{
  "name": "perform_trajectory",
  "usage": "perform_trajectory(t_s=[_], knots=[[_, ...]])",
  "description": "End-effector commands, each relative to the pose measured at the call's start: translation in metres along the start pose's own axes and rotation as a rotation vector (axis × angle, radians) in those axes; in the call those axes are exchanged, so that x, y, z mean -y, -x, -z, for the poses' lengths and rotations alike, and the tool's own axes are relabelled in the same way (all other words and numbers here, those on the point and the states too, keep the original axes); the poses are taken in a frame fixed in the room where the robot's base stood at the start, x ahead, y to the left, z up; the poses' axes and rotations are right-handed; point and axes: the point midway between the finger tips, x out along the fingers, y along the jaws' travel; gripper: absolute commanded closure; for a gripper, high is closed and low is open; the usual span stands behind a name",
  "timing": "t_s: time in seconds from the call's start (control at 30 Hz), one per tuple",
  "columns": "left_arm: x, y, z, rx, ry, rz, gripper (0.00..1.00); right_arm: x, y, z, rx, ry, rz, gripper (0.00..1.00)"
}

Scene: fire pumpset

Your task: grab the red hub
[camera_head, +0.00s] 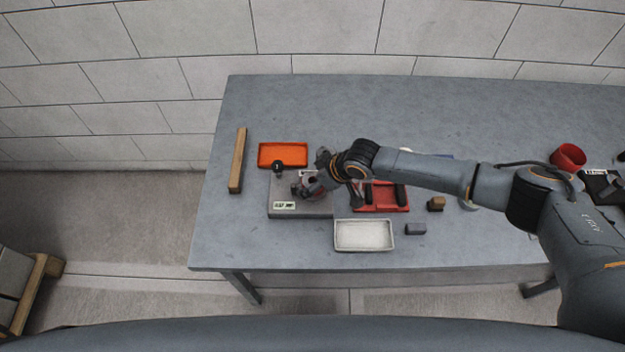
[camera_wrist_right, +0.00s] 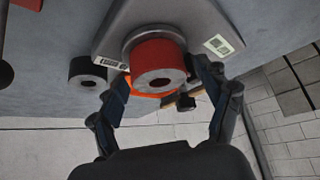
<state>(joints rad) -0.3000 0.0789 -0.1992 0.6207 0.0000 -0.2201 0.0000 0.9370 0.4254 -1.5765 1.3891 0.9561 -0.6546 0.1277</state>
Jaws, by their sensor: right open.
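The red hub (camera_wrist_right: 158,58) is a short red cylinder with a grey face and a centre hole, sitting on a grey ring on the grey base plate (camera_wrist_right: 185,17). In the head view the base plate (camera_head: 300,210) lies on the table, and my right gripper (camera_head: 310,186) is over it, hiding most of the hub. In the right wrist view my right gripper (camera_wrist_right: 163,72) is open, with one finger on each side of the hub. I cannot tell whether the fingers touch it. My left gripper is not in view.
A black knob (camera_head: 277,167) stands on the plate's back left. Around it are an orange tray (camera_head: 283,149), a wooden bar (camera_head: 238,160), a red tray (camera_head: 382,207) and a white tray (camera_head: 363,236). The table's back left is clear.

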Motion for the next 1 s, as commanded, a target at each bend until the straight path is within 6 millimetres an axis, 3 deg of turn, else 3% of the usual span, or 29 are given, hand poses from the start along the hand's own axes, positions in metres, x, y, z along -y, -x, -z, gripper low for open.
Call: perform_trajectory(t_s=[0.3, 0.7, 1.0], knots=[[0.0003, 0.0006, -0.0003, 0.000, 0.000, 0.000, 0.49, -0.0001, -0.0053, -0.0003, 0.000, 0.001, 0.000, 0.23], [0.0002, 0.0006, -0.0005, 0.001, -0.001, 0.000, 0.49, -0.0003, -0.0050, -0.0002, 0.000, 0.001, -0.001, 1.00], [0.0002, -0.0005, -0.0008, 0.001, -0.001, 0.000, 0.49, -0.0007, -0.0035, 0.0020, -0.004, 0.002, -0.001, 1.00]])
